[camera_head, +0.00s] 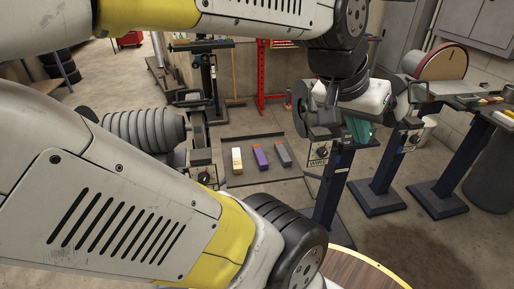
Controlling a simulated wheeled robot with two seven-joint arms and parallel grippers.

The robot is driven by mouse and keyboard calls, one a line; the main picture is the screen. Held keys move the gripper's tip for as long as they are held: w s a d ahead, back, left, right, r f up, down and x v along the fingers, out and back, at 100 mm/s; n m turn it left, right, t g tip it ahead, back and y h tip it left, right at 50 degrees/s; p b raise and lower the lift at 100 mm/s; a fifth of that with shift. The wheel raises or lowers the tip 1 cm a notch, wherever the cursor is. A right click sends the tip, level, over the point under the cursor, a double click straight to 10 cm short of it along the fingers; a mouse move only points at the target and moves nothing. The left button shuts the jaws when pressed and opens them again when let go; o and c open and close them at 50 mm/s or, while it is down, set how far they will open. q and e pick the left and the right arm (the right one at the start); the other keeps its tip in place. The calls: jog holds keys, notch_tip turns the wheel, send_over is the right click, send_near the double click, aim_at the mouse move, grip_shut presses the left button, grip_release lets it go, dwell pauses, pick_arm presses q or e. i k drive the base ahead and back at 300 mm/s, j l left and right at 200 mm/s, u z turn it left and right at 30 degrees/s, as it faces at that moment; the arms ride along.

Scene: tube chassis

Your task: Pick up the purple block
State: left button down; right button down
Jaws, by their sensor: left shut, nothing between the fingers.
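The purple block (260,157) lies on a dark, low-rimmed tray (262,176) near the middle of the view. It is the middle one of three blocks and nothing touches it. My left gripper (358,131) hangs to the right of the tray, in front of a bench machine on a stand. Its fingers look shut and hold nothing. It is well apart from the purple block. My right gripper is not in view.
A white and yellow block (237,161) lies left of the purple one, and a grey and orange block (283,154) lies right of it. A blue stand (332,192) rises right of the tray. A round wooden top (366,272) shows at the bottom.

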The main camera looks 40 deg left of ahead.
aim_at(262, 162)
jog(key=u, duration=1.55)
